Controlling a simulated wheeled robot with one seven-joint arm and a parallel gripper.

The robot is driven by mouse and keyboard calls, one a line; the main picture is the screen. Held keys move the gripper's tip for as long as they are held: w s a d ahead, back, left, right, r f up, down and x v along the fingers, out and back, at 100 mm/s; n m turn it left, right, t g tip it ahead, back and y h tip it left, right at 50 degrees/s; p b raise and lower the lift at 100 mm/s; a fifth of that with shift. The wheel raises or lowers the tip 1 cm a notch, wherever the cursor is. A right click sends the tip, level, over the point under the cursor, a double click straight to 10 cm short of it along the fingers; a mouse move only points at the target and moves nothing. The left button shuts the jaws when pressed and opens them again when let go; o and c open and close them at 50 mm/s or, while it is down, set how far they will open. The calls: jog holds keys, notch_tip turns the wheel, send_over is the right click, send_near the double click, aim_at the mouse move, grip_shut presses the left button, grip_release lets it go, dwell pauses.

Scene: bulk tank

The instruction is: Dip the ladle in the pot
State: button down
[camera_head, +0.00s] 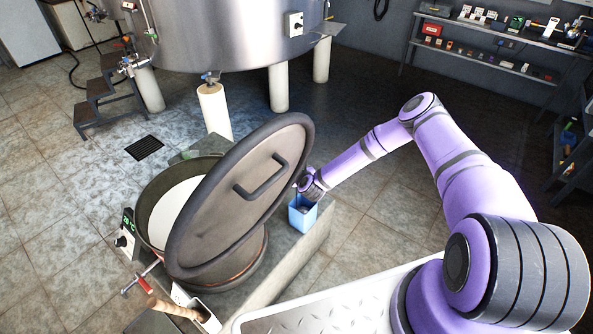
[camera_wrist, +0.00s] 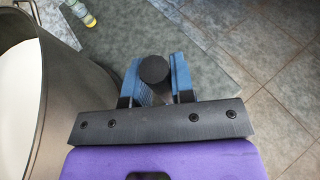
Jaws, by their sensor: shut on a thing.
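The pot (camera_head: 150,240) holds a white liquid (camera_head: 175,208). Its large dark lid (camera_head: 240,205) is tilted up and hides the pot's right side. In the wrist view the pot's wall (camera_wrist: 57,100) and white contents (camera_wrist: 18,100) are at the left. My gripper (camera_head: 303,192) is over a blue holder (camera_head: 302,217) just right of the lid. In the wrist view my gripper (camera_wrist: 155,88) is shut around a dark, round-ended handle (camera_wrist: 153,68), apparently the ladle's, with blue around it. The ladle's bowl is hidden.
The raised lid stands between my gripper and the pot's opening in the head view. A temperature display (camera_head: 127,222) is on the pot's left. A steel tank (camera_head: 225,30), steps (camera_head: 108,95) and shelves (camera_head: 490,45) are farther back. Tiled floor (camera_head: 365,235) lies open right of the holder.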

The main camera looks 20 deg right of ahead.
notch_tip(320, 180, up, 19)
dwell(2.4)
jog(key=d, duration=1)
jog(key=shift+w, duration=0.3)
dwell(0.7)
jog(key=c, duration=1.8)
grip_release()
jog(key=shift+s, duration=0.1)
grip_shut()
